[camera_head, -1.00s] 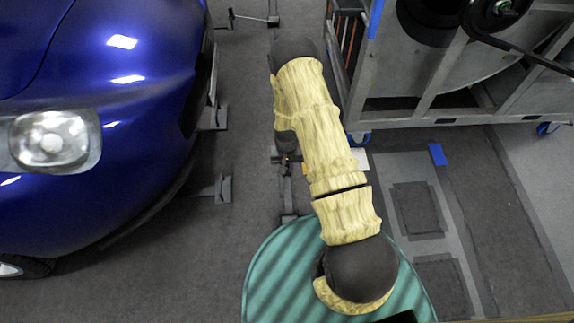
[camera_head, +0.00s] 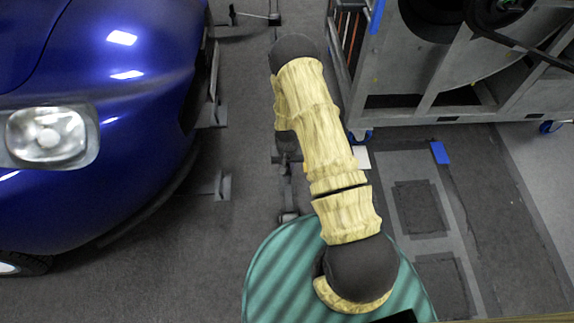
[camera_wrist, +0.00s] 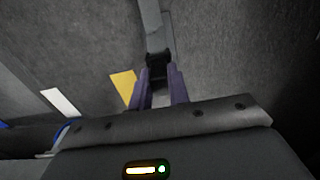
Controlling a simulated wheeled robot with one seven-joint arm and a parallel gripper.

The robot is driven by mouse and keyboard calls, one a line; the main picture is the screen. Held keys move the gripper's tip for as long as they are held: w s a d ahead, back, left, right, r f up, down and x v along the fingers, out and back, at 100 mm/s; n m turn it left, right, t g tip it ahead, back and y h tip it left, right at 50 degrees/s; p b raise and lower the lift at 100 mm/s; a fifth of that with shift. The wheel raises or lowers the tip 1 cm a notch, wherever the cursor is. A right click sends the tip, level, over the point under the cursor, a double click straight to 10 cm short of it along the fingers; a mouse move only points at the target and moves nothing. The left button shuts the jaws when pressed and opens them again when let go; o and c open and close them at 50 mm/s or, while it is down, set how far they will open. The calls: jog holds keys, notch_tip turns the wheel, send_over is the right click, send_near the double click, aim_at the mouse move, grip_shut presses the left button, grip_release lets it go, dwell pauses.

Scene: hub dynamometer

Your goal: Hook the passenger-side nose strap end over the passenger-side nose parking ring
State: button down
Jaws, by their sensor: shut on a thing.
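In the wrist view my gripper (camera_wrist: 159,80) has its two purple-grey fingers closed on a small dark piece (camera_wrist: 158,65), which I take to be the nose strap end. A grey band (camera_wrist: 152,25) runs from it to the top of the picture; I cannot tell whether it is the strap or floor hardware behind. In the head view my own arm hides the fingers and what they hold. I cannot make out the passenger-side nose parking ring for certain in either view.
A blue car (camera_head: 130,100) fills the left side, with floor brackets (camera_head: 217,185) beside its nose. A grey wheeled frame (camera_head: 440,105) stands at upper right. Grey floor hardware (camera_head: 288,190) lies below my arm. A yellow patch (camera_wrist: 123,86) and white strip (camera_wrist: 60,102) lie on the floor.

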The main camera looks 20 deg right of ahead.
jog(key=shift+f+b, duration=0.7)
jog(key=shift+f, duration=0.75)
jog(key=c, duration=1.3)
grip_release()
jog(key=shift+o, duration=0.2)
notch_tip(320, 180, up, 17)
jog(key=p, duration=0.9)
jog(key=shift+r, duration=0.2)
